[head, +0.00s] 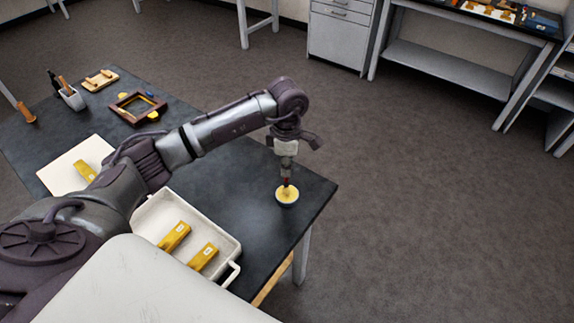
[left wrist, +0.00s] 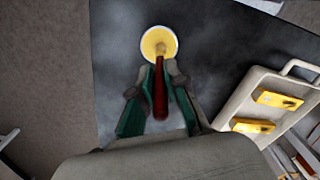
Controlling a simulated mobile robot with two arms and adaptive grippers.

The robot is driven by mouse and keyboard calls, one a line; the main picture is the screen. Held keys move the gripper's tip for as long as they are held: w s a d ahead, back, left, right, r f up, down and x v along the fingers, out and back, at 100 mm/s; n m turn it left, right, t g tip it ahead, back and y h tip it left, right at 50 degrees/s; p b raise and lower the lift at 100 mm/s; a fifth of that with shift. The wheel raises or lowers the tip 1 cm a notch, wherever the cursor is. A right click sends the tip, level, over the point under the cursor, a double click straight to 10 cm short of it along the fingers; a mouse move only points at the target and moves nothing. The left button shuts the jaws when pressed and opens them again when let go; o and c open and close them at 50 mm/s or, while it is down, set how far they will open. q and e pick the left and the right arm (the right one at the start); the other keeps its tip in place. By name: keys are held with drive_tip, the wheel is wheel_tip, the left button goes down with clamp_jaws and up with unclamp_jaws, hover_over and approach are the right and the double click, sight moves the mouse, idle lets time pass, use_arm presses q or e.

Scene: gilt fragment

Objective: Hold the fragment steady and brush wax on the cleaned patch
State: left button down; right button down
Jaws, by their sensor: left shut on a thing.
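My left gripper (head: 286,170) is shut on a brush with a dark red handle (left wrist: 159,92), near the table's right end. The brush points down and its tip meets the yellow wax in a small round pot (head: 287,201). The pot also shows in the left wrist view (left wrist: 174,50). A gilt piece (head: 84,170) lies on a cream board (head: 58,172), partly hidden by my left arm. Two more gilt pieces (head: 174,237) (head: 203,257) lie in a white tray (head: 222,280). I cannot tell any cleaned patch. My right gripper is not in view.
A dark wooden frame (head: 121,101), a small wooden block (head: 100,79) and a tool holder (head: 72,98) stand at the table's back left. The dark tabletop (head: 230,218) is clear between tray and pot. The table edge is close to the pot.

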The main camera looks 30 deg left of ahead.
use_arm(q)
drive_tip(key=shift+r+p, duration=1.6)
drive_tip(key=shift+r, duration=1.8)
drive_tip(key=shift+s+d+f+m+b, duration=0.1)
drive_tip(key=shift+s+d+m+b, duration=0.1)
drive_tip(key=shift+m+b, duration=0.25)
drive_tip(key=s+d+f+m+b, duration=0.1)
drive_tip(key=s+d+m+b, duration=0.2)
drive_tip(key=s+m, duration=0.4)
drive_tip(key=s+d+m+b, duration=0.3)
drive_tip(key=s+m, duration=0.4)
drive_tip(key=m, duration=0.7)
drive_tip(key=shift+s+d+f+b, duration=0.15)
drive_tip(key=shift+s+f+b, duration=0.15)
drive_tip(key=shift+f+b, duration=0.1)
drive_tip(key=shift+m, duration=0.25)
